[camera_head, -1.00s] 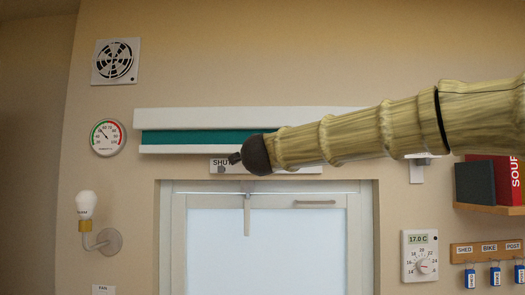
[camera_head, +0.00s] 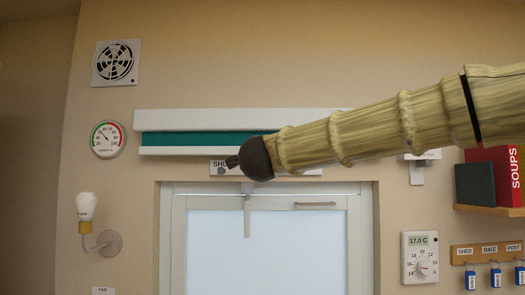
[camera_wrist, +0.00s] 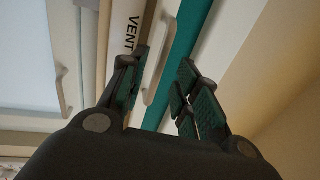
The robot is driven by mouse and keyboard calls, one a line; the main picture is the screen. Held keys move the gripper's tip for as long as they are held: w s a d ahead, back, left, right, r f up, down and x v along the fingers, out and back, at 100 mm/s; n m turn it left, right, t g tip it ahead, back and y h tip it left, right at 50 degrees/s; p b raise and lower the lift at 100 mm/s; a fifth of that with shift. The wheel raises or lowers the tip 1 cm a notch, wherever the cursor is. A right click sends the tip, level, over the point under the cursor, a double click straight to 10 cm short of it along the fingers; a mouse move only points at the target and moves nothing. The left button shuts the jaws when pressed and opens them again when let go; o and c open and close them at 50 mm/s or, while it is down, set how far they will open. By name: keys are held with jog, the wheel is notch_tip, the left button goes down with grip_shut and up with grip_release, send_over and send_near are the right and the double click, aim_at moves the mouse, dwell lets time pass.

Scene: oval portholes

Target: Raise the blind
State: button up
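The blind is a teal strip (camera_head: 195,138) between a white top box (camera_head: 230,119) and a white bottom bar (camera_head: 180,151), above the window. Teal fabric also shows in the wrist view (camera_wrist: 184,45). A slim pull handle (camera_wrist: 161,55) shows beside the fabric in the wrist view. My gripper (camera_head: 232,160) is in front of the bar's lower edge in the head view, and my arm hides the blind's right part. In the wrist view my gripper (camera_wrist: 165,65) is open, with its fingers either side of the handle area. I cannot tell whether they touch it.
A label plate (camera_head: 217,168) is partly hidden behind my gripper, over the window frame (camera_head: 178,240). A wall lamp (camera_head: 87,215) and a gauge (camera_head: 108,139) are at left. A bookshelf (camera_head: 490,210), thermostat (camera_head: 420,256) and key rack (camera_head: 488,250) are at right.

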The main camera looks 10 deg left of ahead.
jog(key=v, duration=0.7)
jog(key=shift+s, duration=0.25)
